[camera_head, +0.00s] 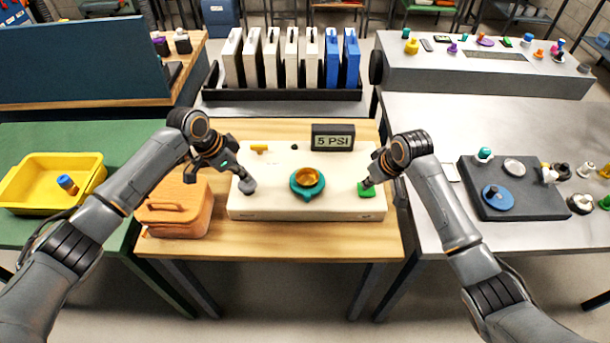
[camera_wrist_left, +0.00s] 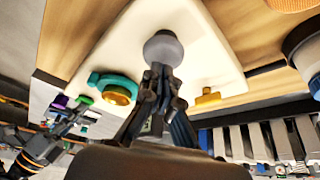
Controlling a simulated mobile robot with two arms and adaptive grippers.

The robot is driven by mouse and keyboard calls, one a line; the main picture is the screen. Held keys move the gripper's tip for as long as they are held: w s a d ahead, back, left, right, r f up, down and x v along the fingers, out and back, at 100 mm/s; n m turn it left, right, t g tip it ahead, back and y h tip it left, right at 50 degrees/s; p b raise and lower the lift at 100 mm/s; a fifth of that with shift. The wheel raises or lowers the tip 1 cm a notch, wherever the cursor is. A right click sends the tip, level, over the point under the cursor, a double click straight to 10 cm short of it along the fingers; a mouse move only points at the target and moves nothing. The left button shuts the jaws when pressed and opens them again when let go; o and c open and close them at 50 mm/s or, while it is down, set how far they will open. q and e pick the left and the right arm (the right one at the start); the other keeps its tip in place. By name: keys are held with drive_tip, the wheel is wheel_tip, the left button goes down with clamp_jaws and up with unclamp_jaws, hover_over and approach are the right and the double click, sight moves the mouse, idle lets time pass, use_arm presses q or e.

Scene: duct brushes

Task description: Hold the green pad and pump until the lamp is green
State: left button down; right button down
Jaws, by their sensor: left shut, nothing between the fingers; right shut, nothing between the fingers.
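A cream panel (camera_head: 275,210) lies on a wooden table. The green pad (camera_head: 366,191) is at its right end, and my right gripper (camera_head: 368,183) is shut with its tips down at the pad, apparently touching. A grey round knob (camera_head: 248,187) is at the left end; it also shows in the left wrist view (camera_wrist_left: 162,50). My left gripper (camera_head: 242,176) is shut, its tips at the knob. A teal piece with an amber centre (camera_head: 307,178) sits mid-panel. A small dark dot (camera_head: 294,146) is behind it. I cannot tell which is the lamp. A display (camera_head: 333,137) reads 5 PSI.
A small yellow-orange piece (camera_head: 259,148) is at the panel's back left. An orange case (camera_head: 173,211) stands left of the panel, and a yellow bin (camera_head: 50,180) further left. A dark tray (camera_head: 513,205) with small parts is on the right table. White and blue upright panels (camera_head: 290,60) stand behind.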

use_arm(q)
drive_tip(key=shift+f, duration=0.1)
drive_tip(key=shift+f, duration=1.05)
drive_tip(key=shift+r, duration=1.15)
drive_tip(key=shift+f, duration=1.15)
drive_tip(key=shift+r, duration=1.15)
